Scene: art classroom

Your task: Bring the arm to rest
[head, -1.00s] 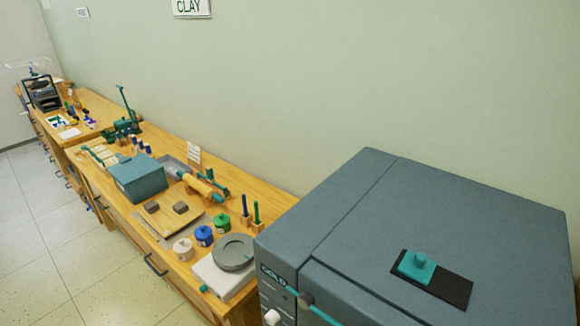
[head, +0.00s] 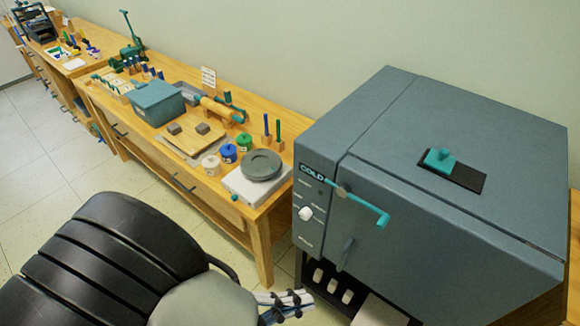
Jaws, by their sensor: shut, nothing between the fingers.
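Part of my own arm (head: 100,265) fills the lower left of the head view. It is a black, ribbed link with a grey rounded joint cover (head: 205,302) and a bundle of cables beside it. My gripper's fingers do not show in this view. The arm part is in front of the floor and hides the area below the wooden bench.
A large grey kiln (head: 450,130) marked COLD stands at right, its teal door handle (head: 360,203) sticking out. A wooden bench (head: 265,212) along the wall carries a teal box (head: 156,102), lidded jars and a wheel (head: 261,165). Tiled floor (head: 60,185) shows clear at left.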

